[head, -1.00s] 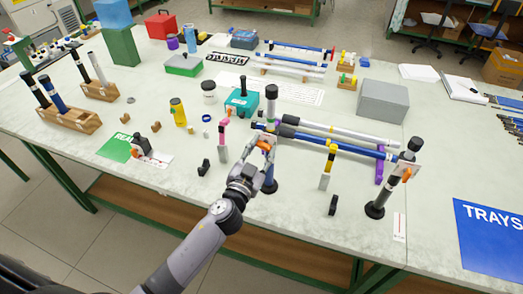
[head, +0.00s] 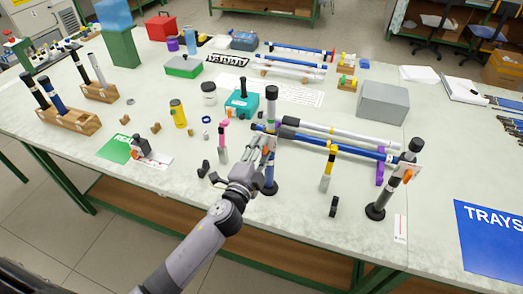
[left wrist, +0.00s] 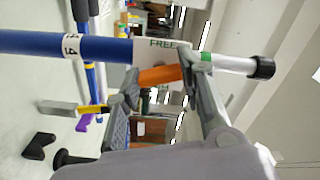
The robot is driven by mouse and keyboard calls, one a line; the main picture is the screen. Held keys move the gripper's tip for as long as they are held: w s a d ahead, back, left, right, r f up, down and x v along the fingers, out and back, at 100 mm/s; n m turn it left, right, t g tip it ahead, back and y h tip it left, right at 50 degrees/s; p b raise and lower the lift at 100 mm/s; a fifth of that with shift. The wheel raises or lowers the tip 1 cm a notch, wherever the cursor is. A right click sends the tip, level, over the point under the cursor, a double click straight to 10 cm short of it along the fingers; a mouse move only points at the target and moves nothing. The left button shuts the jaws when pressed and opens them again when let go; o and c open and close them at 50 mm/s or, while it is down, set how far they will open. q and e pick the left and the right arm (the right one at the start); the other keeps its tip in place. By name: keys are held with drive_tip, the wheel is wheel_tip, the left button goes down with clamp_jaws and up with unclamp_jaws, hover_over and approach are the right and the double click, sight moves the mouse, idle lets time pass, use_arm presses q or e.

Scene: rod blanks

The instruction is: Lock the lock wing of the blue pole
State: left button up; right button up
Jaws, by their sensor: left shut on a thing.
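The blue pole (head: 270,174) stands upright on a round dark base near the table's front edge, with a black cap (head: 271,92) on top. In the left wrist view the pole (left wrist: 105,47) lies across the picture, with a white "14" tag, a "FREE" label (left wrist: 165,44), a green band and a thinner silver tube ending in a black cap. The orange lock wing (left wrist: 160,75) sits between my left fingers, beside the label. My left gripper (head: 258,153) is shut on the wing, at the pole's left side. The wing is hidden in the head view. My right gripper is out of view.
A black pole (head: 384,190) with an orange wing stands at the right. Blue and white rods (head: 345,148) lie behind on supports. A pink-topped post (head: 223,140), a yellow-topped post (head: 328,168) and small black blocks stand close by.

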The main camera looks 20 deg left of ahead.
use_arm(q)
drive_tip(key=shift+m, duration=1.9)
drive_tip(key=o, duration=1.2)
drive_tip(key=shift+c, duration=0.2)
drive_tip(key=s, duration=1.2)
drive_tip(key=shift+a, duration=0.4)
drive_tip(key=shift+f, duration=0.1)
